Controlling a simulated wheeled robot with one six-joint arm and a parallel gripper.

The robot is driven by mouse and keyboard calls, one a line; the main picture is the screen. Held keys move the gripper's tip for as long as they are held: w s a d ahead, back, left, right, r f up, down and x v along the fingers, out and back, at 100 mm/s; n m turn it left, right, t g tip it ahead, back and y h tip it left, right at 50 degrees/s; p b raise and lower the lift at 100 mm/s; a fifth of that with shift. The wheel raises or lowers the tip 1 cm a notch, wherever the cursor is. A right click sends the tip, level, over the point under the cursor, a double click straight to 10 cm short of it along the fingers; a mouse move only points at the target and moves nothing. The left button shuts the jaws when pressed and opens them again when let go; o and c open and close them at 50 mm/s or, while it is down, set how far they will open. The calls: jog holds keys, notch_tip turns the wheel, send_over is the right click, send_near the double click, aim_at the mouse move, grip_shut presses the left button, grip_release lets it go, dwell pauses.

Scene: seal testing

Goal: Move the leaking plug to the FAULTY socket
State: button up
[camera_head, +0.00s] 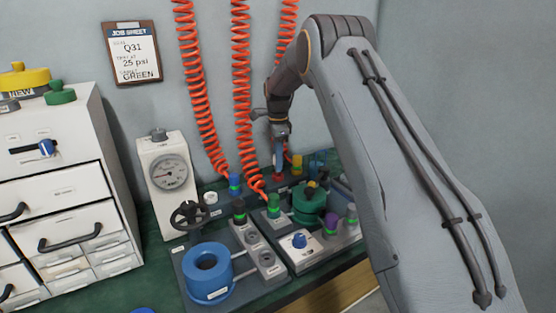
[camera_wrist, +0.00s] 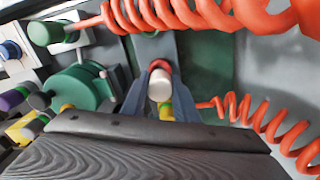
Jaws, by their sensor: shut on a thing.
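My gripper (camera_head: 278,145) reaches down over the back of the bench, near the wall. In the wrist view its fingers (camera_wrist: 160,98) are shut on a plug (camera_wrist: 160,85) with a pale body and a red part at its far end. A green and yellow band shows at the near end, and a coiled orange hose runs close to it from the right. In the head view only a small red part (camera_head: 277,172) shows below the fingers. I cannot tell whether the plug is seated or lifted. No FAULTY label is readable, so I cannot pick out that socket.
A blue plug (camera_head: 235,183) and a dark plug (camera_head: 239,210) stand left of the gripper. A green round fixture (camera_head: 309,203) and a purple plug (camera_head: 330,224) stand in front. A gauge box (camera_head: 167,180) and blue ring (camera_head: 207,270) are left. Coiled orange hoses (camera_head: 242,90) hang nearby.

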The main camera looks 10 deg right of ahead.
jog(key=shift+f, duration=1.3)
jog(key=o, duration=1.2)
notch_tip(320, 180, up, 8)
jog(key=shift+f, duration=0.1)
